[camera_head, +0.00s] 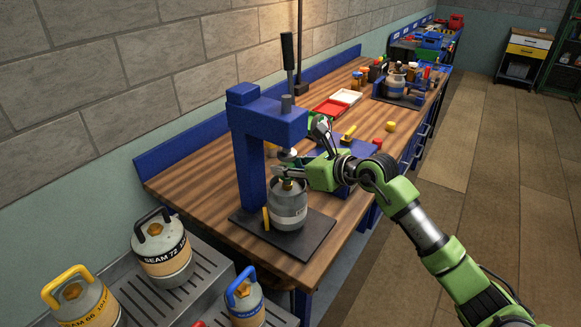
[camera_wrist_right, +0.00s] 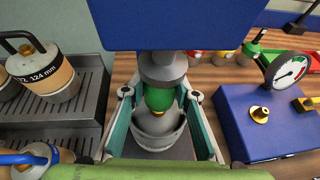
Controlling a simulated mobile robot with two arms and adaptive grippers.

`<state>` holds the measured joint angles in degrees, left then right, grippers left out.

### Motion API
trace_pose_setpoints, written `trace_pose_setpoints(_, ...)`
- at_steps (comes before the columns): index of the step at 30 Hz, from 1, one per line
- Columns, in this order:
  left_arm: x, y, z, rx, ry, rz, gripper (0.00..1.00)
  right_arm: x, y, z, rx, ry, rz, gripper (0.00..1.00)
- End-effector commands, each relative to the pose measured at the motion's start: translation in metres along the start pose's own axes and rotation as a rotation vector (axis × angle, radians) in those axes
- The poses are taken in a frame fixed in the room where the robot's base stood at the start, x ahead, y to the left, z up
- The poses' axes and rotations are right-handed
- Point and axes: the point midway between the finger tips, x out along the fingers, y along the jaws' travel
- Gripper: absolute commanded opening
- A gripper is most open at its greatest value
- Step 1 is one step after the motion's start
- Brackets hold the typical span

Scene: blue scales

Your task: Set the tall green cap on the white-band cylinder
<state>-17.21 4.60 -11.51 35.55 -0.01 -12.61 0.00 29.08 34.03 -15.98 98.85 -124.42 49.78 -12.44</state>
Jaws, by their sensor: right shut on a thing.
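The white-band cylinder (camera_head: 289,212) is grey with a pale band and stands upright on a dark plate under the blue press. In the wrist view its collar (camera_wrist_right: 156,141) shows between my fingers. My right gripper (camera_head: 289,171) is shut on the cap over the cylinder's top. I cannot tell whether cap and cylinder touch. My left gripper is not in view.
The blue press (camera_head: 247,150) rises close behind and over the gripper. A blue box with a gauge (camera_wrist_right: 262,118) stands to the right in the wrist view. Labelled cylinders, such as SEAM 72 (camera_head: 163,262), stand on a grey rack at lower left. Trays and parts lie farther along the bench.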

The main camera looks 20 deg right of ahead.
Motion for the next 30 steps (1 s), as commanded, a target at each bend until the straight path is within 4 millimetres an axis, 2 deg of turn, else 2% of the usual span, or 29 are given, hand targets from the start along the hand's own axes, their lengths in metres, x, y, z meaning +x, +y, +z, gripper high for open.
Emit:
trace_pose_setpoints(1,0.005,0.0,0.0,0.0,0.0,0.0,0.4,0.002,0.0,-0.006,0.0,0.001,0.0,0.18)
trace_pose_setpoints(12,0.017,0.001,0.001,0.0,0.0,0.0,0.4,0.008,0.0,-0.02,0.0,0.001,0.0,0.18)
trace_pose_setpoints(27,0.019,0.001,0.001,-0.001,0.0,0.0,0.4,0.009,0.0,-0.023,0.0,0.001,0.0,0.18)
trace_pose_setpoints(28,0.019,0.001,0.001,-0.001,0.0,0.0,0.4,0.009,0.0,-0.023,0.0,0.001,0.0,0.3)
trace_pose_setpoints(30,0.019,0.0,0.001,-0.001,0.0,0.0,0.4,0.009,0.0,-0.023,0.0,0.001,0.0,0.47)
